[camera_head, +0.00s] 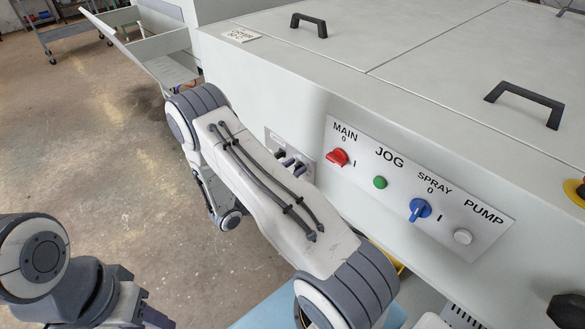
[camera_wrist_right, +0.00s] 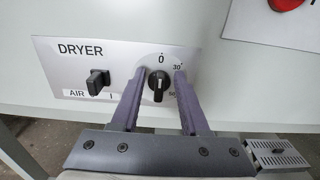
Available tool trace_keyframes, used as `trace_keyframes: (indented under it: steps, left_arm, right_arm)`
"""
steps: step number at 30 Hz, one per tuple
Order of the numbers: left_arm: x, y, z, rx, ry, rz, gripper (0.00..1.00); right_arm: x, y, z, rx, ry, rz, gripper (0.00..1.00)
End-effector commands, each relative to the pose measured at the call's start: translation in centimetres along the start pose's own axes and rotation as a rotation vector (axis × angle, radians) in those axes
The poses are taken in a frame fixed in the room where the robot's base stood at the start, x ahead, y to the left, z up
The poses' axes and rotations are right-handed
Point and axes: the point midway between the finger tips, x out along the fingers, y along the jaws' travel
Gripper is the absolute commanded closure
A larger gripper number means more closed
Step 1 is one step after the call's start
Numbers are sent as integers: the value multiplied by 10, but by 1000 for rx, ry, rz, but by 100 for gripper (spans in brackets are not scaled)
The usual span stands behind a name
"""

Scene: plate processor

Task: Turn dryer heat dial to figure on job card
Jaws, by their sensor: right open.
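The black dryer heat dial (camera_wrist_right: 159,84) shows in the right wrist view on the silver DRYER panel (camera_wrist_right: 60,73). Its white pointer line faces up towards the 0 mark. A 30 mark is at its upper right, and a lower mark, perhaps 50, is partly hidden by a finger. My right gripper (camera_wrist_right: 159,76) is open, one finger on each side of the dial, with gaps showing. In the head view my right gripper (camera_head: 290,164) is at the panel. The small white job card (camera_head: 242,35) lies on the machine top, its print too small to read surely. My left gripper (camera_head: 148,314) is low left, partly cut off.
A black AIR switch (camera_wrist_right: 97,82) sits left of the dial. The main panel (camera_head: 395,213) carries a red MAIN knob (camera_head: 337,157), green JOG button (camera_head: 380,183), blue SPRAY knob (camera_head: 419,209) and PUMP button (camera_head: 463,236). Open floor lies left of the machine.

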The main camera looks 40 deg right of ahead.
Motion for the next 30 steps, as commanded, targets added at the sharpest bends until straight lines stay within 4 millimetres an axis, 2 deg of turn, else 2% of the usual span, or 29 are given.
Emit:
trace_keyframes:
  steps: [4, 7, 8, 22, 30]
  left_arm:
    - [0, 0, 0, 0, 0, 0, 55]
    - [0, 0, 0, 0, 0, 0, 55]
    - [0, 0, 0, 0, 0, 0, 55]
    - [3, 0, 0, 0, 0, 0, 55]
    - [11, -1, 1, 0, 0, 0, 55]
  right_arm:
    - [0, 0, 0, 0, 0, 0, 55]
    - [0, 0, 0, 0, 0, 0, 93]
    - [0, 0, 0, 0, 0, 0, 100]
    - [0, -1, -3, 31, 6, 0, 100]
    - [-1, -3, -4, 183, 6, 0, 100]
